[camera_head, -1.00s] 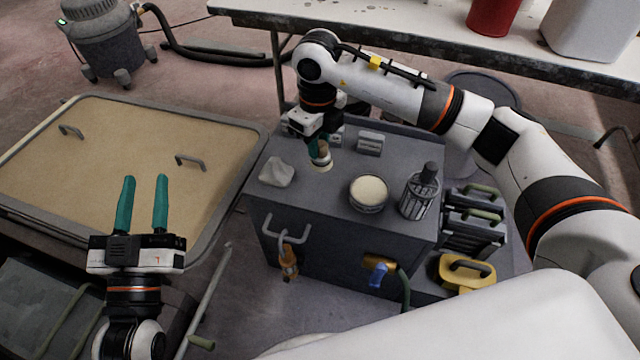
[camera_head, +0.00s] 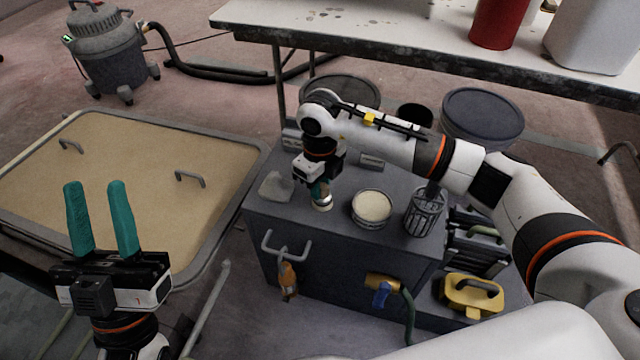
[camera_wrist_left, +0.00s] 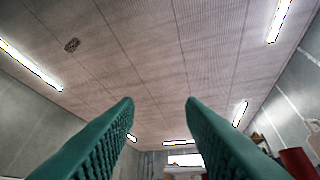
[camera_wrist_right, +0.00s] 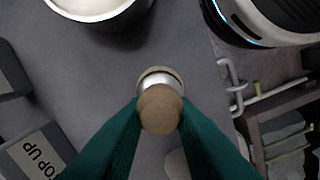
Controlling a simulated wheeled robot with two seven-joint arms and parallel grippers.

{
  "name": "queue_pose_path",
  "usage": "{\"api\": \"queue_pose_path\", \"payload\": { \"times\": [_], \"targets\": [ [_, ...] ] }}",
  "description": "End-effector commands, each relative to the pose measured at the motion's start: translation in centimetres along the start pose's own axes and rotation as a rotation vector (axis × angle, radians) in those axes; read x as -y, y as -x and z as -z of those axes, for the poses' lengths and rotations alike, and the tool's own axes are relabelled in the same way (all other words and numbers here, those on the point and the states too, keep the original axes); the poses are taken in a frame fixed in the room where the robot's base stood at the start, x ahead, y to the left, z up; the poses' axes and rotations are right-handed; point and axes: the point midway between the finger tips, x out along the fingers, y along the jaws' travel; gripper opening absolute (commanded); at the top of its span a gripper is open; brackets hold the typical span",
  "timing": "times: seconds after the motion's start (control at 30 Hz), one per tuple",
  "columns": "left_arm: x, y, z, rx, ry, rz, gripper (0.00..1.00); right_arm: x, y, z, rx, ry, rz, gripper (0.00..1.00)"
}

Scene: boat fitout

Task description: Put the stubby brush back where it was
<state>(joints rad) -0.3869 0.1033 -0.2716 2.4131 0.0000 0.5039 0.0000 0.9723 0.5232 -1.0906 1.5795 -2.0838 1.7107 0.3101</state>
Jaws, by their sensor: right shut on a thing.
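My right gripper (camera_head: 320,184) is shut on the stubby brush (camera_head: 322,202), above the grey cabinet top (camera_head: 335,222) near its front edge. In the right wrist view the brush (camera_wrist_right: 160,108) shows a round tan knob and a silvery band between the green fingers. I cannot tell whether its lower end touches the cabinet top. A tin of cream-coloured stuff (camera_head: 371,206) stands to its right, and a pale crumpled lump (camera_head: 276,187) lies to its left. My left gripper (camera_head: 102,215) is open and empty, pointing up, at the left; its fingers show in the left wrist view.
A wire-caged holder (camera_head: 424,214) stands at the cabinet top's right end. Small label blocks, one reading "TOP UP" (camera_wrist_right: 38,150), stand behind. An orange-handled tool (camera_head: 287,278) hangs in front beside a blue-handled tap (camera_head: 381,294). A tan panel (camera_head: 130,175) lies left.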

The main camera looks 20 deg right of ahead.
Motion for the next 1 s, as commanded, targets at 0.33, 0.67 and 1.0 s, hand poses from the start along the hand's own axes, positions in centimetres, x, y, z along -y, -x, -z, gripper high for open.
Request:
{"api": "queue_pose_path", "payload": {
  "times": [0.33,0.67,1.0],
  "targets": [
    [0.1,0.1,-0.5,0.032,0.001,0.001,0.36,0.0,-0.2,0.0,0.000,0.000,0.000,0.31],
    [0.1,0.1,-0.5,0.029,0.002,0.001,0.36,0.0,-0.2,0.0,0.000,0.000,0.000,0.45],
    [-0.3,-0.2,2.3,-0.157,-0.009,-0.006,0.36,0.0,2.3,0.0,-0.003,0.000,-0.001,0.45]
  ]
}}
